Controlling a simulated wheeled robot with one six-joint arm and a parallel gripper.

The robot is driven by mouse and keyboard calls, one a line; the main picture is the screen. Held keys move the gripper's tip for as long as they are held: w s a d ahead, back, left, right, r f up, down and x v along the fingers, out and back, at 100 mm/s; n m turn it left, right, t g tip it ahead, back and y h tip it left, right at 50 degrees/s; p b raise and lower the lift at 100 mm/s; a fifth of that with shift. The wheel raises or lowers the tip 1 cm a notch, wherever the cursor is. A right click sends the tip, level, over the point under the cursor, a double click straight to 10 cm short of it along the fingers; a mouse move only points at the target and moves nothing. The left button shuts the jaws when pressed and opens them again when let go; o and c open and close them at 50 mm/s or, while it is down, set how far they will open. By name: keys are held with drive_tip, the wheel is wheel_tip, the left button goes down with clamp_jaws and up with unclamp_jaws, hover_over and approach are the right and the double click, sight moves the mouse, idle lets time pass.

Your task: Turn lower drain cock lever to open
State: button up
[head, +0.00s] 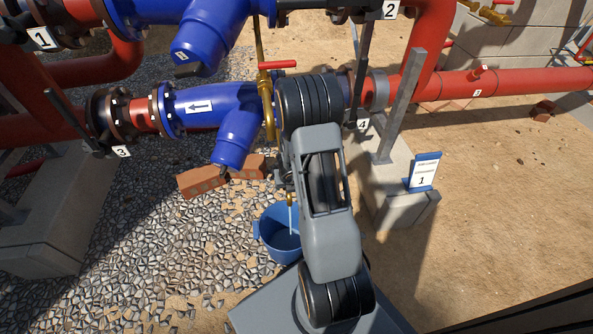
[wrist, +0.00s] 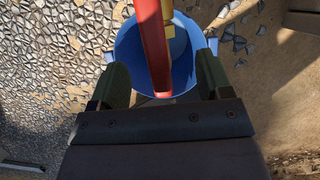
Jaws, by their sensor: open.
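In the wrist view a red lever (wrist: 153,45) runs down from the top edge, and its free end lies between the fingers of my gripper (wrist: 160,75). The gripper is open, with one finger on each side and visible gaps to the lever. Yellow brass of the cock (wrist: 176,45) shows just right of the lever. In the head view my arm hides this lever and most of the gripper. A blue bucket (wrist: 187,72) is beyond the lever in the wrist view and on the ground in the head view (head: 268,240).
A second red lever (head: 277,65) sits higher on the brass pipe. Blue strainers (head: 213,108) and red pipes (head: 520,80) run across above. A concrete block (head: 395,208) with a blue sign (head: 424,171) stands right of my arm. Bricks (head: 203,181) lie on gravel to the left.

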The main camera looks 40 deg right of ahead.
drive_tip(key=shift+o, duration=0.2)
drive_tip(key=shift+r, duration=0.1)
drive_tip(key=p+v, duration=0.4)
drive_tip(key=v, duration=0.2)
drive_tip(key=shift+s+a+r+p, duration=0.1)
drive_tip(key=shift+s+r+p, duration=0.1)
drive_tip(key=shift+r+p, duration=0.15)
drive_tip(key=shift+r, duration=0.1)
drive_tip(key=p+v, duration=1)
drive_tip(key=v, duration=0.3)
drive_tip(key=shift+r, duration=0.3)
drive_tip(key=shift+s+a, duration=0.15)
